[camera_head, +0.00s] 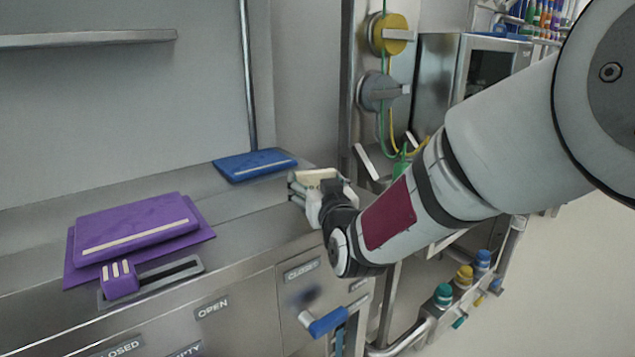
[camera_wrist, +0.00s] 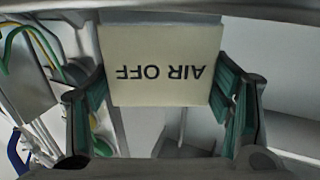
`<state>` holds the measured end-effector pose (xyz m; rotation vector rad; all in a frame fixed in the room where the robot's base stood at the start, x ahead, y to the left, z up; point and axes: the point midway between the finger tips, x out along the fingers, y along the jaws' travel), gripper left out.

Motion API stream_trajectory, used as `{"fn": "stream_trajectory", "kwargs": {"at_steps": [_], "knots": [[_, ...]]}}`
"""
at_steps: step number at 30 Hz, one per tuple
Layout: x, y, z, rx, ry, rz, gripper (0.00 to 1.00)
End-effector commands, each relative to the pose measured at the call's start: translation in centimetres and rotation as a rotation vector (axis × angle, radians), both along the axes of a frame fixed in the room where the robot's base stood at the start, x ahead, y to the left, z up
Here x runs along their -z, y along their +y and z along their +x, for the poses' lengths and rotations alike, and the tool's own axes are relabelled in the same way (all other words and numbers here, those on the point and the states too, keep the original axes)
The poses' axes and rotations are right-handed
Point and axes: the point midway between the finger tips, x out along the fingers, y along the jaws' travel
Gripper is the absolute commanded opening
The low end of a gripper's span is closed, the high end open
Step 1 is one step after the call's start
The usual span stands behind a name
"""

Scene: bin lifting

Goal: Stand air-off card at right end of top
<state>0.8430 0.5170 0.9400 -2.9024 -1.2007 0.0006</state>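The cream air-off card (camera_wrist: 160,82) fills the upper middle of the wrist view, its AIR OFF lettering upside down there. My gripper (camera_wrist: 163,95) has one finger against each side edge of the card and holds it. In the head view the card (camera_head: 316,176) shows as a small pale piece at my gripper (camera_head: 308,190), by the right end of the steel top (camera_head: 255,205). My gripper hides part of the card there. Whether the card's lower edge touches the top cannot be told.
A blue flat item (camera_head: 254,165) lies at the back of the top, left of my gripper. A purple stack (camera_head: 135,228) and a slotted plate (camera_head: 180,272) lie further left. Yellow (camera_head: 390,34) and grey (camera_head: 380,91) valve knobs stand behind; a blue handle (camera_head: 328,322) juts out below.

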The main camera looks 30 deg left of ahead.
Motion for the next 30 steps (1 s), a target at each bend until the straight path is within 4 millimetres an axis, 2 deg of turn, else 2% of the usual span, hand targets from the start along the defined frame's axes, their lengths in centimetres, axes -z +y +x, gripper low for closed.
{"fn": "stream_trajectory", "kwargs": {"at_steps": [16,30], "knots": [[-0.5,-0.2,-0.2,0.0,0.001,-0.001,0.9],[-0.4,-6.7,-6.6,0.001,-0.001,-0.001,0.9]]}}
